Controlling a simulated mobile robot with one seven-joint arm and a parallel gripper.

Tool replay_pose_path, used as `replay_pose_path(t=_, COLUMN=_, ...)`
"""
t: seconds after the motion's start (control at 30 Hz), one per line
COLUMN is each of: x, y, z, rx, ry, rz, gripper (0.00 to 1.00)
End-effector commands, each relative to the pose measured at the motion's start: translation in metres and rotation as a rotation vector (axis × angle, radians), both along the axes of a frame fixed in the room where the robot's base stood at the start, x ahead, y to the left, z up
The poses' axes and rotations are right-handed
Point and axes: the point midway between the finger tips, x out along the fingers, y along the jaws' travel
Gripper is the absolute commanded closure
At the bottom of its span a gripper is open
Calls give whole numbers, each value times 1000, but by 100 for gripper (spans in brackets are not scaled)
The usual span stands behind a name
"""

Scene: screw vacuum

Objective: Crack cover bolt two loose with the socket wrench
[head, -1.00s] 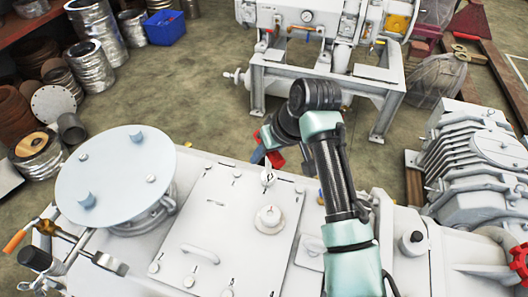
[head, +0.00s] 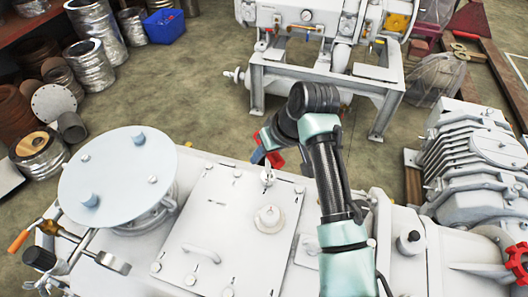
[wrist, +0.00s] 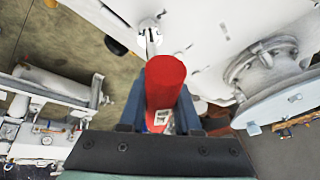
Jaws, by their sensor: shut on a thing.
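The socket wrench has a red handle (wrist: 165,85), which sits between the two blue fingers of my gripper (wrist: 160,112) in the wrist view. Its metal end (wrist: 149,30) reaches to the edge of the white machine. In the head view my gripper (head: 268,157) is at the far edge of the white cover plate (head: 225,225), and the metal end (head: 267,176) stands over that edge. I cannot tell whether it is seated on a bolt. Several bolts line the cover's edges, including one at the near left (head: 156,267). Which is bolt two is not clear.
A round pale lid (head: 118,180) stands left of the cover. A round knob (head: 269,219) and a bar handle (head: 201,255) rise from the cover. A hammer (head: 112,262) and other tools lie at the lower left. Another machine (head: 320,70) stands behind across open floor.

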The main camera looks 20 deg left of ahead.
Motion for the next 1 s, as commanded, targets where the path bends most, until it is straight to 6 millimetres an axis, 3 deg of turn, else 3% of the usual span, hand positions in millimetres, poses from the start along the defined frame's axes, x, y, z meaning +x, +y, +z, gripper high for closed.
replay_pose_path(t=1.0, x=0, y=0, z=-12, rx=1, ry=-1, rz=1, gripper=100)
